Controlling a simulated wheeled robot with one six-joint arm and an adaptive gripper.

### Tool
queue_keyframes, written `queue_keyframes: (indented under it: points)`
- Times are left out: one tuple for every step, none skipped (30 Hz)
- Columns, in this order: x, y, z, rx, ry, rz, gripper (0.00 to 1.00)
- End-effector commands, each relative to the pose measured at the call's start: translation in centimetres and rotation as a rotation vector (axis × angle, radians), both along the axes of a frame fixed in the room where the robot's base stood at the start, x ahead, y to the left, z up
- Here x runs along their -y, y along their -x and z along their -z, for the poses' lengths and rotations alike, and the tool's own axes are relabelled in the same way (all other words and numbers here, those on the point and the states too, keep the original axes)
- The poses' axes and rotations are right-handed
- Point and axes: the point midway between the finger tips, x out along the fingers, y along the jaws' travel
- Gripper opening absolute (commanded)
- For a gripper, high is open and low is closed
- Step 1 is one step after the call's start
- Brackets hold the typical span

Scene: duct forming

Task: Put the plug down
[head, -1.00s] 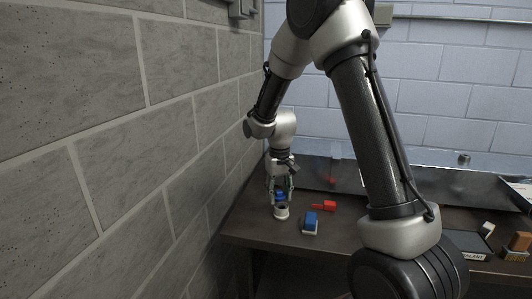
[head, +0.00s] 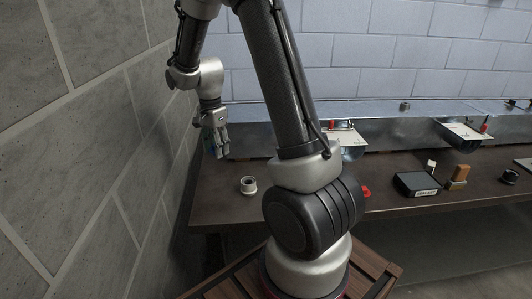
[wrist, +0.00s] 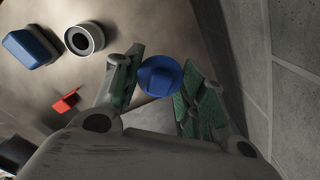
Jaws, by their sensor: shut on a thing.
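The blue plug (wrist: 160,76) is round with a wide rim and is held between the two green-padded fingers of my gripper (wrist: 158,84) in the wrist view. In the head view my gripper (head: 214,148) is raised above the left end of the dark table, near the wall; the plug is mostly hidden by the fingers there. A white ring-shaped fitting (head: 248,185) stands on the table, below and right of my gripper, apart from the plug. Its dark opening faces up in the wrist view (wrist: 84,39).
A blue-and-white block (wrist: 30,48) and a red piece (wrist: 67,101) lie near the fitting. A grey block wall (head: 90,130) is close on the left. A labelled dark box (head: 416,184), a tan block (head: 458,175) and sheet-metal ducting (head: 345,140) are farther right.

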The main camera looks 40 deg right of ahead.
Motion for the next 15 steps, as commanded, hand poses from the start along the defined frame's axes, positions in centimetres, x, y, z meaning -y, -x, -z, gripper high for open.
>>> queue_keyframes:
  points:
    - [0.0, 0.0, 0.5, -0.003, 0.001, -0.001, 0.26]
    - [0.0, 0.1, 1.0, -0.004, 0.0, -0.001, 0.26]
    - [0.0, 0.1, 1.8, -0.006, 0.0, -0.001, 0.26]
    - [0.0, 0.1, 2.4, -0.005, 0.0, -0.002, 0.26]
    - [0.0, 0.1, 3.0, -0.006, 0.0, -0.002, 0.26]
    - [0.0, 0.1, 3.8, -0.006, 0.0, -0.002, 0.26]
    - [0.0, 0.1, 4.4, -0.005, 0.0, -0.003, 0.26]
    - [0.0, 0.1, 4.9, -0.006, 0.0, -0.003, 0.26]
    - [0.0, 0.1, 5.4, -0.004, 0.0, -0.003, 0.26]
    - [0.0, 0.0, 5.7, -0.003, 0.0, -0.003, 0.26]
    - [0.0, 0.0, 6.0, -0.003, 0.0, -0.003, 0.26]
    - [0.0, 0.0, 6.2, -0.003, 0.0, -0.003, 0.26]
    - [0.0, 0.0, 6.5, -0.003, 0.001, -0.003, 0.26]
    - [0.0, 0.0, 6.7, -0.002, 0.0, -0.003, 0.26]
    - [0.0, 0.0, 7.1, -0.002, 0.0, -0.003, 0.26]
